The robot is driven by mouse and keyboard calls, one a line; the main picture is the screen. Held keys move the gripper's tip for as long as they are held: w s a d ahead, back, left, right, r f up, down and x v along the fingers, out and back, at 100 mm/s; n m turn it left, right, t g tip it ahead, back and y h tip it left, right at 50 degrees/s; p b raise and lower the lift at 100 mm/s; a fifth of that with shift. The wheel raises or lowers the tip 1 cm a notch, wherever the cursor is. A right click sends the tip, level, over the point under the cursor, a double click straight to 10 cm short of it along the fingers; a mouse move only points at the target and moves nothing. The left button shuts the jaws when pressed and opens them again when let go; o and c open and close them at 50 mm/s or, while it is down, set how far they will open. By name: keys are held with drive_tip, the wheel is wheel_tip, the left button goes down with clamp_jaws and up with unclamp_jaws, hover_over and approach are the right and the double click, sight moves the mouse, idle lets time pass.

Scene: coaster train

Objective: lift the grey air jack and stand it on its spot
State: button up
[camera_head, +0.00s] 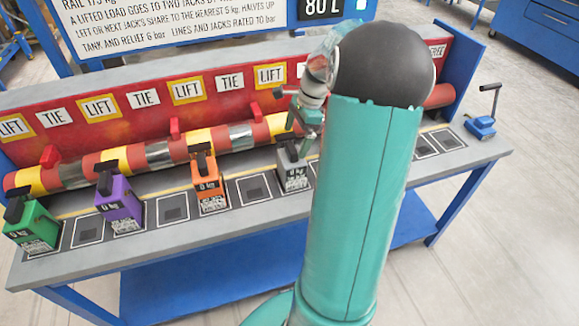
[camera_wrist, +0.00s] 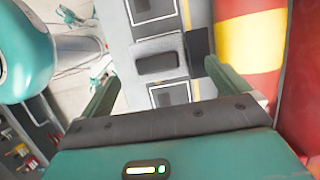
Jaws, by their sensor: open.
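The grey air jack (camera_head: 294,172) stands upright on the bench in the head view, between the orange jack and my arm. Its right side is close to my arm's outline. My gripper (camera_head: 309,112) is above it, partly hidden behind my arm. In the wrist view my gripper (camera_wrist: 162,72) is open, its two fingers spread. A grey shape with a dark rounded top (camera_wrist: 157,63), seemingly the jack from above, lies between the fingers, with no contact visible. White-outlined empty spots show along the bench, one left of the jack (camera_head: 253,188). Which spot is the jack's cannot be told.
Green (camera_head: 33,224), purple (camera_head: 119,203) and orange (camera_head: 207,183) jacks stand along the bench (camera_head: 235,222) to the left. A red and yellow banded rail (camera_head: 195,145) runs close behind. A small blue device with an upright handle (camera_head: 481,127) sits at the right end.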

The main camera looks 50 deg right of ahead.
sight(290, 156)
drive_tip(key=x, duration=0.7)
drive_tip(key=shift+s+a+f, duration=0.15)
drive_tip(key=shift+s+f, duration=0.05)
drive_tip(key=shift+f, duration=0.15)
drive_tip(key=shift+w, duration=0.1)
drive_tip(key=c, duration=1.6)
